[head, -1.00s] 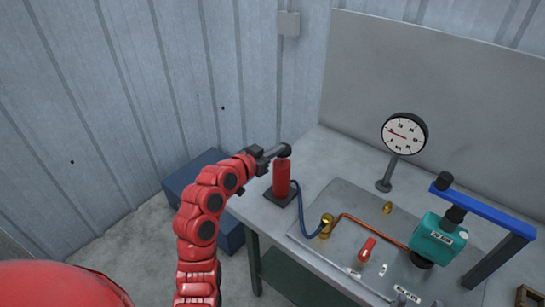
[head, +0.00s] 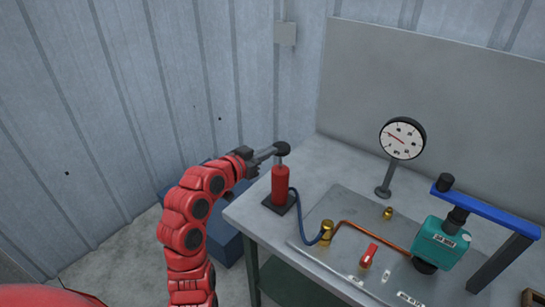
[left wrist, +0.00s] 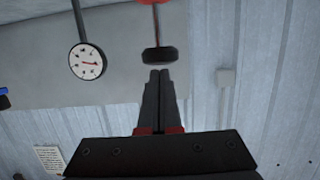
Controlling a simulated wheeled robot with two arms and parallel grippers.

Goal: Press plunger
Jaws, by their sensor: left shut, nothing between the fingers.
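The red hand pump (head: 280,186) stands upright on a dark base at the bench's left corner. Its black plunger knob (head: 282,148) is raised, with a short thin rod showing above the red body. My left gripper (head: 271,153) is shut and empty, its fingertips right at the knob's left side. In the left wrist view, the shut fingers (left wrist: 160,75) point at the knob (left wrist: 158,55), with the rod and part of the red body beyond at the top edge. I cannot tell whether they touch the knob. My right gripper is out of view.
A round gauge (head: 402,138) stands on a post at the back. A blue hose (head: 303,222) runs from the pump to a brass fitting (head: 326,232). A teal block (head: 440,243) under a blue clamp arm (head: 487,212) stands at right. A red valve handle (head: 368,256) lies in front.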

